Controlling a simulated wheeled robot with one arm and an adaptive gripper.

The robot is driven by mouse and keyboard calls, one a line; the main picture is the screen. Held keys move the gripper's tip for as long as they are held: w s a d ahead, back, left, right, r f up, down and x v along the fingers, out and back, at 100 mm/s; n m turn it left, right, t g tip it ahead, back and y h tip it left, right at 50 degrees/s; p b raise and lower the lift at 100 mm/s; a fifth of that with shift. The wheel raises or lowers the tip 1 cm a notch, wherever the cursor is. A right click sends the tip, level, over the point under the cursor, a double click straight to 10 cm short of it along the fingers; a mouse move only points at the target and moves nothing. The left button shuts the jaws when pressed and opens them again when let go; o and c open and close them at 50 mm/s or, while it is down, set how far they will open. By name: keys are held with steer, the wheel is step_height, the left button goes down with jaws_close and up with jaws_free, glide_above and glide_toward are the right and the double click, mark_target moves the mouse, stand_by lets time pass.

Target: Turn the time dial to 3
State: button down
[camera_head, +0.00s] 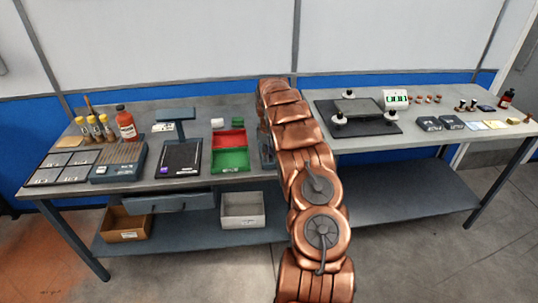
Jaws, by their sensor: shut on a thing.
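I cannot make out a time dial or its numbers. A blue-grey item (266,152) stands on the bench just right of the red and green trays, mostly hidden behind my copper arm; I cannot tell whether it carries the dial. A small white unit with green displays (396,98) stands at the back of the right bench half, and no dial can be read on it. My arm reaches up over the bench and bends down at its far end. My gripper is hidden behind the arm links, so its contact with anything is not visible.
Left of my arm are a red tray (229,139), a green tray (230,161), a dark stand (181,156), a rack box (120,163) and several bottles. Right are a black plate (357,127) and small dark boxes (428,123). Bare bench shows along the right front.

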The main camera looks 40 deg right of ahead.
steer(key=shift+w+f+m+b, duration=0.15)
steer(key=shift+m+b, duration=0.25)
steer(key=shift+b, duration=0.25)
steer(key=shift+a+m+b, duration=0.1)
steer(key=shift+m+b, duration=0.2)
steer(key=shift+b, duration=0.1)
steer(key=m+b, duration=0.3)
steer(key=shift+m+b, duration=0.9)
steer(key=shift+m, duration=0.3)
steer(key=shift+m+b, duration=0.55)
steer(key=shift+m, duration=0.55)
steer(key=shift+r, duration=0.2)
steer(key=c, duration=0.9)
jaws_free()
steer(key=shift+c, duration=0.2)
